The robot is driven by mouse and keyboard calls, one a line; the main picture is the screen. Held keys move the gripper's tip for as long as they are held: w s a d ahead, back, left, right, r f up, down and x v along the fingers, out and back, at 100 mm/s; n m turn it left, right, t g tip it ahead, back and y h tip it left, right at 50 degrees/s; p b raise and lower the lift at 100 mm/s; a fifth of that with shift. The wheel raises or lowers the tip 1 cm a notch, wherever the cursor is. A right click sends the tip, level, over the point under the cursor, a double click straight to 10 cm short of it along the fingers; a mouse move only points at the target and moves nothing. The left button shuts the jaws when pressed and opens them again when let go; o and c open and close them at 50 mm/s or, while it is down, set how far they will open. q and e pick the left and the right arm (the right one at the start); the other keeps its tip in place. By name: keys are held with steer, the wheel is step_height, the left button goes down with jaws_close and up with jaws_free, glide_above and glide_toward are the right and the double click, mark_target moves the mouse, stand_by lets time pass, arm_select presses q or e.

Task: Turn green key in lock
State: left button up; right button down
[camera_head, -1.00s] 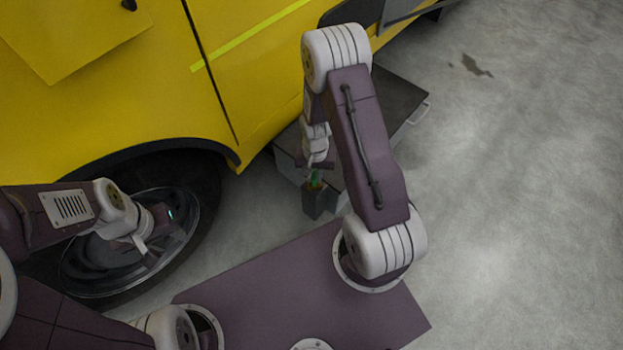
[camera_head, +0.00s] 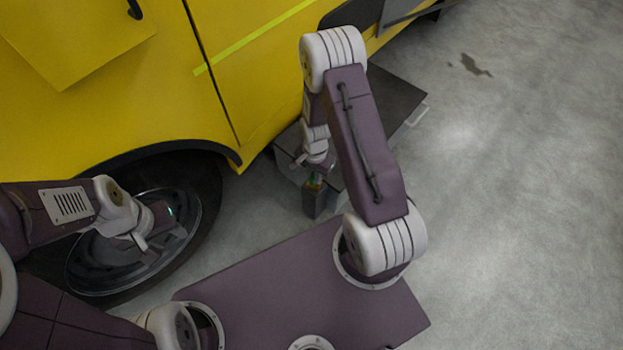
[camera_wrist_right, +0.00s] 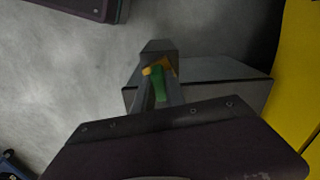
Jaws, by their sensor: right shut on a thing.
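The green key (camera_head: 316,178) stands in the top of a small dark grey lock block (camera_head: 313,203) in front of a low grey box. My right gripper (camera_head: 315,173) comes down over the key. In the right wrist view, the gripper's fingers (camera_wrist_right: 160,90) are shut on the green key (camera_wrist_right: 158,82). The key's far end meets an orange-yellow part (camera_wrist_right: 155,68) on the grey block (camera_wrist_right: 158,50). The exact angle of the key in the lock is hard to tell. My left gripper (camera_head: 161,238) is empty, its fingers apart, in front of the wheel.
A yellow vehicle (camera_head: 110,110) with a dark wheel (camera_head: 85,265) fills the left side. The low grey box (camera_head: 390,95) with a handle stands behind the lock, against the vehicle. The concrete floor at right (camera_head: 520,200) is clear.

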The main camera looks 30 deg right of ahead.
steer(key=m+p, duration=0.1)
steer(key=m, duration=0.3)
steer(key=c, duration=1.3)
jaws_free()
step_height(320, 180, up, 9)
steer(key=p, duration=0.4)
